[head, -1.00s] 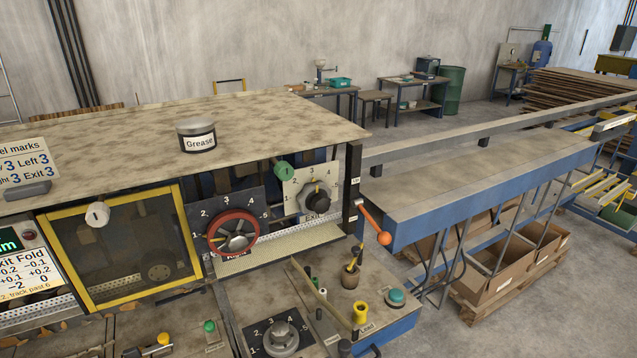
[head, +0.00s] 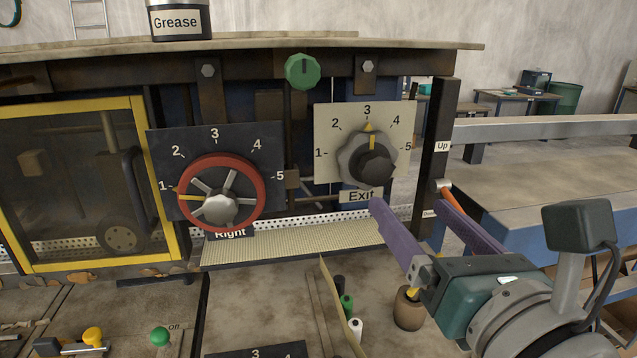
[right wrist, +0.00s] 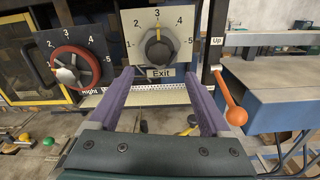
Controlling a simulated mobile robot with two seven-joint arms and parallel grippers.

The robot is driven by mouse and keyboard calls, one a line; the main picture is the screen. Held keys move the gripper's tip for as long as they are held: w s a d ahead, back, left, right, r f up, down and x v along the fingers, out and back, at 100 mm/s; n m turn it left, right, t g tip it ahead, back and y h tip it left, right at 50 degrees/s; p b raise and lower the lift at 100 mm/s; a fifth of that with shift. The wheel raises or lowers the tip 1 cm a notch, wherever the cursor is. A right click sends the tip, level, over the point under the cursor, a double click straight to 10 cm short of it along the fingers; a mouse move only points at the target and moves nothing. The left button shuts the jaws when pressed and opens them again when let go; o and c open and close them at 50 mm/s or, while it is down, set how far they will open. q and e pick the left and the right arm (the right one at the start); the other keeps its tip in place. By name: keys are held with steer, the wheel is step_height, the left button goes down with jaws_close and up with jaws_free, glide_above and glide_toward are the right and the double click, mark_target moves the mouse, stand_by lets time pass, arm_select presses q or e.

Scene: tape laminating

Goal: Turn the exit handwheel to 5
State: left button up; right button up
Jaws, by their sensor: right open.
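The exit handwheel (head: 366,161) is a grey lobed knob with a dark hub on a pale plate numbered 1 to 5, above the label "Exit" (head: 360,196). Its yellow pointer stands at 3. It also shows upright ahead in the right wrist view (right wrist: 158,47). My right gripper (head: 408,196) is open and empty, its purple fingers below and to the right of the handwheel, apart from it. In the right wrist view the fingers (right wrist: 160,78) point toward the Exit plate, spread to either side below the knob. My left gripper is not in view.
Left of the exit plate is the red Right handwheel (head: 221,194), its pointer near 1. A green knob (head: 302,71) sits above. A dark post (head: 436,160) and an orange-handled lever (right wrist: 233,100) stand right of the exit plate. A wooden pot (head: 408,308) stands below.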

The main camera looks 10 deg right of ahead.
mark_target(379, 172)
steer(key=w, duration=0.8)
steer(key=shift+a+r+p, duration=0.1)
steer(key=shift+a+p, duration=0.15)
steer(key=shift+p, duration=0.05)
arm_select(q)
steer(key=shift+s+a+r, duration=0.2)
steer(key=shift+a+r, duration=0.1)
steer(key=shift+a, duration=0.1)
arm_select(e)
steer(key=shift+w, duration=0.65)
steer(key=shift+c, duration=0.4)
jaws_close()
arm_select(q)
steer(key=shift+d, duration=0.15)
